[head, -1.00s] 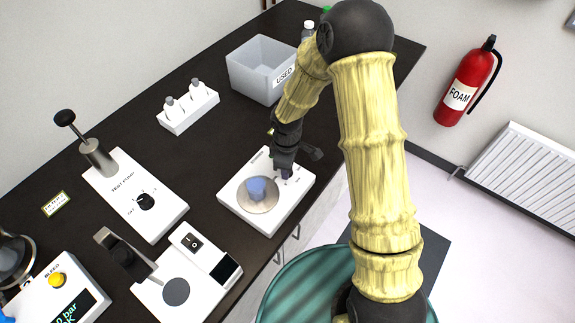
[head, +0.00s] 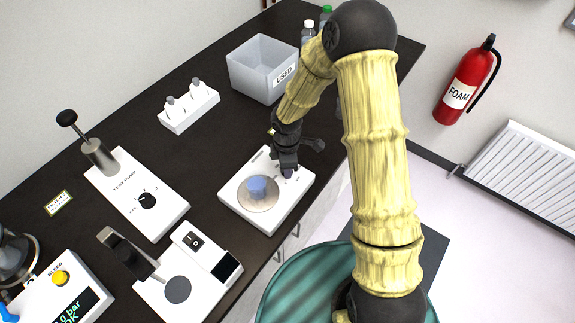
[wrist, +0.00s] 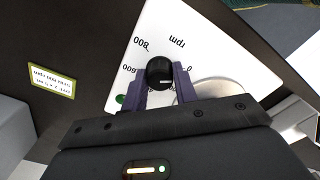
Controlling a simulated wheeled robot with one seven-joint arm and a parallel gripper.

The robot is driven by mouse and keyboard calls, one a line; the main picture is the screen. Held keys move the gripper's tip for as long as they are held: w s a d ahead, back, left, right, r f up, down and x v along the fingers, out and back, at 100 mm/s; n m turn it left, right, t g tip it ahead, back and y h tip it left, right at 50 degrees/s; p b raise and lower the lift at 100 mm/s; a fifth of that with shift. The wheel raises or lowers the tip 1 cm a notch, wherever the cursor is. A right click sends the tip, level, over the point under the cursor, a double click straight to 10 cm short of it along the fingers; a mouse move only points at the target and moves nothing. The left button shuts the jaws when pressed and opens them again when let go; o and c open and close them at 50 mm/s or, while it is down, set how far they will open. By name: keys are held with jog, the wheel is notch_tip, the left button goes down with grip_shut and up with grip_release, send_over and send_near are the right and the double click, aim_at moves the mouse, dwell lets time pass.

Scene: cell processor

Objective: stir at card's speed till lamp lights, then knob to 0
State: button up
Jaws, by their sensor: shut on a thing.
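The white stirrer plate (head: 241,203) stands near the bench's front edge. A small vessel of blue liquid (head: 257,187) sits on its round grey top. My gripper (wrist: 161,82) is shut on the black knob (wrist: 160,69), one finger on each side. The dial around it shows "0", "600", "800" and "rpm"; the knob's white mark is small and its setting is unclear. A green spot (wrist: 119,99) shows on the plate beside the left finger; I cannot tell whether it is a lit lamp. A yellow-green bordered card (wrist: 52,80) lies on the bench, its text too small to read surely.
A test pump (head: 165,215) and a white device with a dark round pad (head: 205,280) stand left of the stirrer. A bleed unit (head: 62,300) is at the lower left. Behind are a vial rack (head: 188,112) and a "USED" bin (head: 250,75).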

jog(key=o, duration=1)
jog(key=shift+c, duration=0.2)
jog(key=shift+r, duration=0.15)
notch_tip(320, 180, up, 17)
jog(key=b, duration=0.1)
jog(key=shift+r, duration=0.1)
